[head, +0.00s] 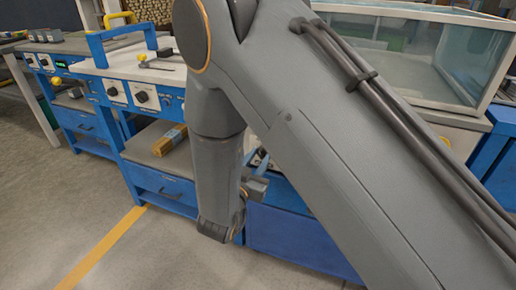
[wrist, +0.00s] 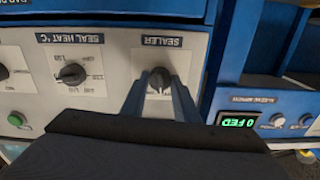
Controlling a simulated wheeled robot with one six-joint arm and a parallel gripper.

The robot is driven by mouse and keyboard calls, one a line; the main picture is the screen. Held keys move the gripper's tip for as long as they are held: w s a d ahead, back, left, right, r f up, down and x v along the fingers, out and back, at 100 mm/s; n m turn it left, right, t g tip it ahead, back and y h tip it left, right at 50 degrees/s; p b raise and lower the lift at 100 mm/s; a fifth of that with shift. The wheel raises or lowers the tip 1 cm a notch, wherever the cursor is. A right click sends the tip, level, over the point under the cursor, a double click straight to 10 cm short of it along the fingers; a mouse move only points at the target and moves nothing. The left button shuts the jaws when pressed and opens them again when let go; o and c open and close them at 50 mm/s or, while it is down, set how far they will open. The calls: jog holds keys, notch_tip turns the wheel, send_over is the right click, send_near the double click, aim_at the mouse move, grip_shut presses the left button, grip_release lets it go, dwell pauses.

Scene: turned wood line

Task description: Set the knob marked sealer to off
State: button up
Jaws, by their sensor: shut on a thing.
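The sealer knob (wrist: 160,77) is a small dark knob on a pale panel in the wrist view, under a label reading SEALER that appears upside down. My gripper (wrist: 160,88) has its two blue-grey fingers on either side of the knob and is shut on it. The marks around the knob are too small or covered to read, so its setting cannot be told. In the head view my arm hides the knob and most of the gripper.
In the wrist view a SEAL HEAT knob (wrist: 73,75) sits left of the sealer knob, with a green button (wrist: 16,119) farther left. A green display (wrist: 238,121) is at the right. In the head view a clear-walled enclosure (head: 400,55) stands at the right.

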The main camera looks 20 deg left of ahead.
jog(key=shift+n+p, duration=2.1)
jog(key=shift+n, duration=0.1)
jog(key=o, duration=1.1)
jog(key=shift+c, duration=0.2)
jog(key=s, duration=0.7)
jog(key=shift+s+a, duration=0.3)
jog(key=shift+s, duration=0.1)
jog(key=shift+s, duration=0.1)
